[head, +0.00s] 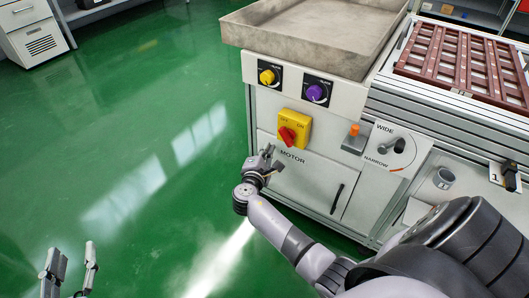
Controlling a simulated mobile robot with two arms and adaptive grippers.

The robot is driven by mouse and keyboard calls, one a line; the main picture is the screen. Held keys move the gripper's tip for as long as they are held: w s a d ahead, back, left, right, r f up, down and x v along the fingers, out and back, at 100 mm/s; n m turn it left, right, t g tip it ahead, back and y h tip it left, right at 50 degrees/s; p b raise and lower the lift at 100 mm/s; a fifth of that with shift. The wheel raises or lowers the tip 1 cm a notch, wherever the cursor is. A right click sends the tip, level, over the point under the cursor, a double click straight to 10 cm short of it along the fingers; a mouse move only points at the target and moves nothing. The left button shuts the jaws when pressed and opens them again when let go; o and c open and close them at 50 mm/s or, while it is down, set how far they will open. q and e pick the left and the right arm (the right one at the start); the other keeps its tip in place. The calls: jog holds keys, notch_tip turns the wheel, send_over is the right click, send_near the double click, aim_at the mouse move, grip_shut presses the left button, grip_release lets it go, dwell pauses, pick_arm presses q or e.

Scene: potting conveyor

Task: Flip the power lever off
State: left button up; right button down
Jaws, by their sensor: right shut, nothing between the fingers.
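A yellow switch box (303,122) marked OFF and ON is on the cabinet front, above the word MOTOR. Its red lever (287,136) slants down to the left; I cannot tell for sure which mark it is set to. My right gripper (269,153) is shut and empty, just below and left of the red lever, apparently not touching it. My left gripper (70,262) is open and empty at the bottom left, above the floor, far from the cabinet.
Yellow (267,77) and purple (315,93) knobs sit above the switch box. An orange-tipped lever (354,130) and a WIDE/NARROW selector (391,147) are to the right. A grey tray (300,35) overhangs on top. Green floor at left is clear.

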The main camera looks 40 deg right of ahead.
pick_arm(q)
jog(key=s+a+f+g+y+p, duration=0.2)
jog(key=s+f+g, duration=0.3)
jog(key=f, duration=0.4)
jog(key=shift+s+a+f+g+p, duration=0.25)
jog(key=shift+s+a+g, duration=0.2)
jog(key=shift+g, duration=0.25)
pick_arm(e)
jog(key=v, duration=1)
jog(key=shift+r, duration=0.2)
pick_arm(q)
jog(key=shift+w, duration=0.1)
